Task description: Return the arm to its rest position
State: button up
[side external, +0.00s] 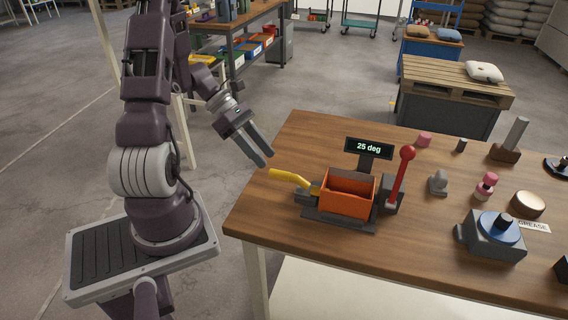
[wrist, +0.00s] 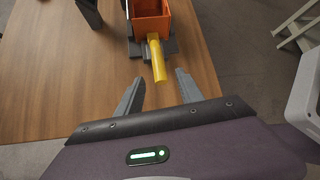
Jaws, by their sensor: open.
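My gripper (side external: 262,154) is open and empty. In the side view it hangs in the air by the left edge of the wooden table (side external: 290,262), its fingers pointing down and to the right. The orange bin (side external: 347,193) of a small machine stands on the table, to the right of my gripper. Its yellow handle (side external: 288,180) sticks out towards my gripper without touching it. The orange bin (wrist: 149,20) and yellow handle (wrist: 157,58) also show beyond the fingertips in the wrist view.
A red-knobbed lever (side external: 399,177) stands beside the bin, and a display (side external: 369,148) behind it reads 25 deg. A blue-topped device (side external: 494,235) and several small parts occupy the table's right side.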

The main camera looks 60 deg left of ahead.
jog(key=d+r+m, duration=0.2)
jog(key=w+d+r+m+g, duration=0.1)
jog(key=d+r+m, duration=0.1)
jog(key=shift+w+r+g, duration=0.15)
jog(key=shift+r+g, duration=0.05)
jog(key=shift+g, duration=0.1)
jog(key=s+d+r+m+g+y, duration=0.2)
jog(key=d+r+m+y, duration=0.1)
jog(key=d+r+m, duration=0.6)
jog(key=s+d+r+m+t+y, duration=0.4)
jog(key=s+m, duration=0.5)
jog(key=m, duration=0.6)
jog(key=d+r, duration=0.2)
jog(key=shift+s+d+y, duration=0.25)
jog(key=shift+d+y, duration=0.05)
